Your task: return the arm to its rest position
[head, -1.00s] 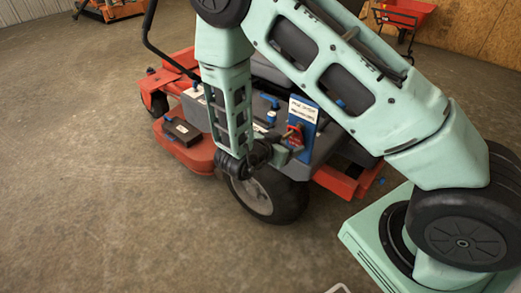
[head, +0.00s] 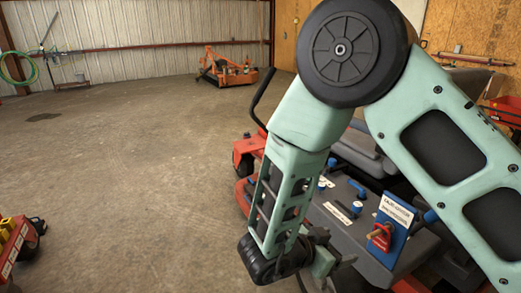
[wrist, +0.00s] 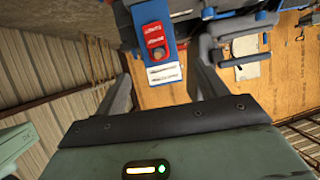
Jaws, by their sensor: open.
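My mint-green arm (head: 440,140) is folded across the right half of the head view, its forearm hanging down. My gripper (head: 335,258) is at the forearm's lower end, partly hidden, in front of the riding mower's console. In the wrist view my gripper (wrist: 160,85) has its two grey fingers spread, with nothing between them. The head view shows the blue panel (head: 397,215) with a red switch handle (head: 380,237), right of my gripper. I cannot tell the exact gap between them.
The red riding mower (head: 246,147) stands close behind my arm. Red equipment (head: 10,245) is at the left edge, and an orange machine (head: 225,68) stands by the far metal wall. The concrete floor (head: 130,170) on the left is mostly clear.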

